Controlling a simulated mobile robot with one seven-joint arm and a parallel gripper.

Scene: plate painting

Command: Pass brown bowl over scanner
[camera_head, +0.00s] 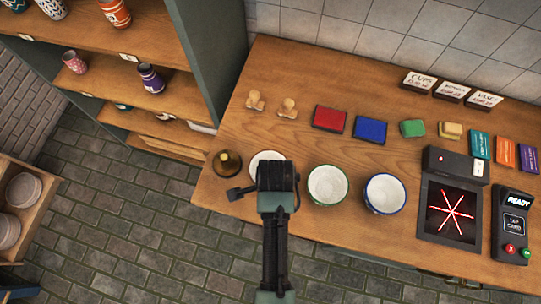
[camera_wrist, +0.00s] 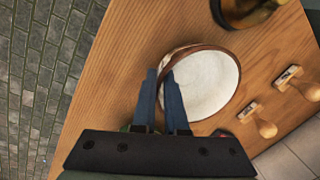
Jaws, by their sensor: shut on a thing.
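The brown bowl (camera_head: 262,156) stands near the front edge of the wooden counter, partly hidden by my gripper (camera_head: 276,176). In the wrist view the bowl (camera_wrist: 210,82) shows a brown rim and a pale inside. My gripper's two blue fingers (camera_wrist: 170,80) are closed on its near rim there. I cannot tell whether the bowl is lifted off the counter. The black scanner (camera_head: 431,219), with red crossing lines lit in its window, is at the right of the counter.
A green-rimmed bowl (camera_head: 327,185) and a blue-rimmed bowl (camera_head: 384,194) stand between my gripper and the scanner. A brass bell (camera_head: 228,163) is at the left. Stamps (camera_head: 287,107), a red pad (camera_head: 330,118) and a blue pad (camera_head: 370,129) lie behind. A card reader (camera_head: 513,222) is right of the scanner.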

